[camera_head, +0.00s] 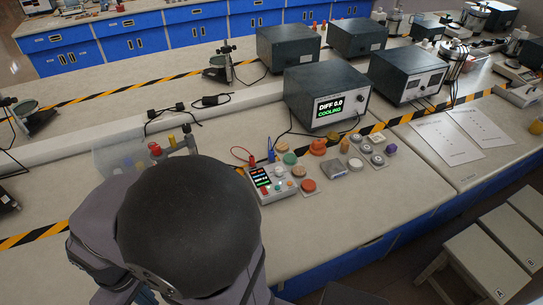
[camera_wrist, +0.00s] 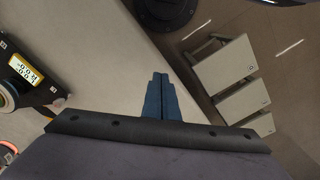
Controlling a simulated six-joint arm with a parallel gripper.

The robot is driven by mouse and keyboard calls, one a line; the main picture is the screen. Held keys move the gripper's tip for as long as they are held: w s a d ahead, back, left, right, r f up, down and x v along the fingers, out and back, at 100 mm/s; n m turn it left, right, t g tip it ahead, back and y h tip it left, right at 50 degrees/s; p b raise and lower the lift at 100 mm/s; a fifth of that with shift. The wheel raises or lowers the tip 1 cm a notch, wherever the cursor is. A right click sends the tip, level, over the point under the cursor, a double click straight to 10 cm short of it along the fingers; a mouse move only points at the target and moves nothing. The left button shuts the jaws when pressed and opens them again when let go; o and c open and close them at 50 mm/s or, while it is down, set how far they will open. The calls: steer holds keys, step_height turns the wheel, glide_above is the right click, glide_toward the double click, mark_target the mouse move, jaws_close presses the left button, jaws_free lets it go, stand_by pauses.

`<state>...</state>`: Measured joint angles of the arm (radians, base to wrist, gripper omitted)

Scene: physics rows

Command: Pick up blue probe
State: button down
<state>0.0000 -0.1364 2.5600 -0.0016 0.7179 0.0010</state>
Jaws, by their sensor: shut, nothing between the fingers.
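The blue probe (camera_head: 271,154) stands upright at the back edge of a small control box (camera_head: 285,185) in the head view, with a thin dark cable by it. A red probe (camera_head: 253,160) stands to its left. My gripper (camera_wrist: 160,76) shows in the wrist view, with its blue fingers together and nothing between them. It points over bare bench top near the bench edge, apart from the probes. In the head view my arm covers the lower left, and the fingers cannot be made out. The blue probe cannot be made out in the wrist view.
Several knobs and small round parts, including an orange one (camera_head: 318,147), crowd right of the control box. An instrument reading "DIFF 0.0 COOLING" (camera_head: 326,97) stands behind. Stools (camera_head: 477,263) stand beyond the bench edge. A device with a small display (camera_wrist: 25,72) is at the wrist view's left.

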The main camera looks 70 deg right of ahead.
steer(key=c, duration=1.6)
jaws_free()
